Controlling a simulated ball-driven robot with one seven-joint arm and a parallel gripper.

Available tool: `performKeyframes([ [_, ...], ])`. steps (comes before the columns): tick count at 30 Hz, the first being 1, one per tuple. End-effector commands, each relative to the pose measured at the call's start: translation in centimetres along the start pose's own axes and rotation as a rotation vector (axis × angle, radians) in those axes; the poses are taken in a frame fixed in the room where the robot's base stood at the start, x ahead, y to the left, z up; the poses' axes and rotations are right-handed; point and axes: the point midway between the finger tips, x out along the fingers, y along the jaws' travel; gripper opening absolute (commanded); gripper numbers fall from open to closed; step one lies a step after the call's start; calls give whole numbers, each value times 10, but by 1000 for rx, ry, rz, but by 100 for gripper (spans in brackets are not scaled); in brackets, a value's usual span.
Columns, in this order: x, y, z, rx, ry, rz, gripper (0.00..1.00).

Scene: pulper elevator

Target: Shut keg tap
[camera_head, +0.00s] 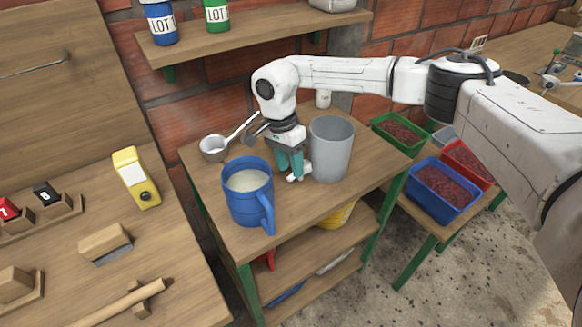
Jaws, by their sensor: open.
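The keg looks to be the grey open-topped cylinder (331,150) standing upright on the wooden shelf top. A small white tap (297,178) sticks out low on its left side. I cannot tell from its handle whether it is open or shut. My gripper (290,170) points down with teal fingers just left of the cylinder, right at the tap. The fingers are open and partly cover the tap. I cannot tell whether they touch it.
A blue jug (247,192) with pale contents stands close in front, left of my gripper. A metal ladle (214,148) lies behind it. A small white container (323,98) stands behind the cylinder. Green, blue (443,190) and red crates sit on the lower bench at right.

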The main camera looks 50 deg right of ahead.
Motion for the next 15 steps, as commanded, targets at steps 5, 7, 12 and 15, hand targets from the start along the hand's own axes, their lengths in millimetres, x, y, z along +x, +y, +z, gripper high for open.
performKeyframes([
  [5,14,0,0,1,-1,0,42],
  [7,16,0,0,1,0,0,42],
  [12,17,0,0,1,0,0,42],
  [15,17,0,0,1,0,0,41],
])
